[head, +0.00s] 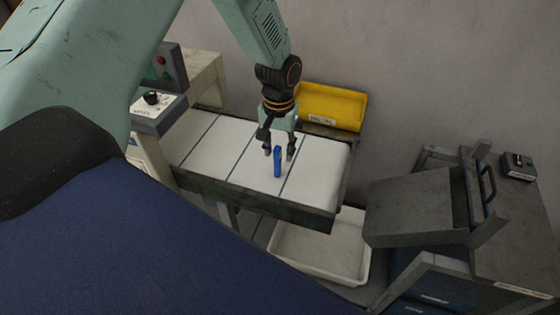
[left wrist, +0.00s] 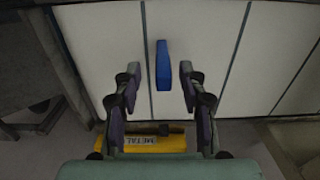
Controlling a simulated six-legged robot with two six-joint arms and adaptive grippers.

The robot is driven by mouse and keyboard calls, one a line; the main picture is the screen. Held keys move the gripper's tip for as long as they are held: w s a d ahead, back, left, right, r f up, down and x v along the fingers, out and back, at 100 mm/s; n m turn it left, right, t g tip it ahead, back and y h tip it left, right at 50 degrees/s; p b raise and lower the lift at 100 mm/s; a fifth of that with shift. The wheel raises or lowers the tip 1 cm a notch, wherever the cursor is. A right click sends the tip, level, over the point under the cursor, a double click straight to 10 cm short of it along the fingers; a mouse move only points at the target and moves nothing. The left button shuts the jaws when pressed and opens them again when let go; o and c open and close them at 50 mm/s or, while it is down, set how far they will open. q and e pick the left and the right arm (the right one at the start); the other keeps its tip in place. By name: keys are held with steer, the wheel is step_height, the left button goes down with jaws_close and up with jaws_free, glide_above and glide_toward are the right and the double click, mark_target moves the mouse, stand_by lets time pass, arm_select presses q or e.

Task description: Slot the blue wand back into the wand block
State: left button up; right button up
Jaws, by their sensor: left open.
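The blue wand (head: 277,162) is a short blue bar over the white slatted conveyor top (head: 213,150). It also shows in the left wrist view (left wrist: 162,64), just ahead of the fingertips and between their lines. I cannot tell for sure whether it stands or lies. My left gripper (head: 279,152) points down at the wand with its fingers apart, one on each side in the picture. I see no grip on it. I cannot make out a wand block in either view. My right gripper is not in view.
A white tray (head: 318,252) lies below the conveyor's front end. A grey metal chute (head: 415,207) stands at right. A control box (head: 158,108) is at left.

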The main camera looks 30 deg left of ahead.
arm_select(q)
steer(key=shift+a+f, duration=0.15)
steer(key=shift+f, duration=0.35)
steer(key=shift+s+a, duration=0.15)
steer(key=shift+a, duration=0.05)
steer(key=shift+d, duration=0.2)
steer(key=shift+c, duration=0.7)
steer(key=shift+d, duration=0.15)
steer(key=c, duration=0.3)
steer(key=shift+a, duration=0.3)
steer(key=c, duration=0.4)
steer(key=shift+d, duration=0.1)
jaws_close()
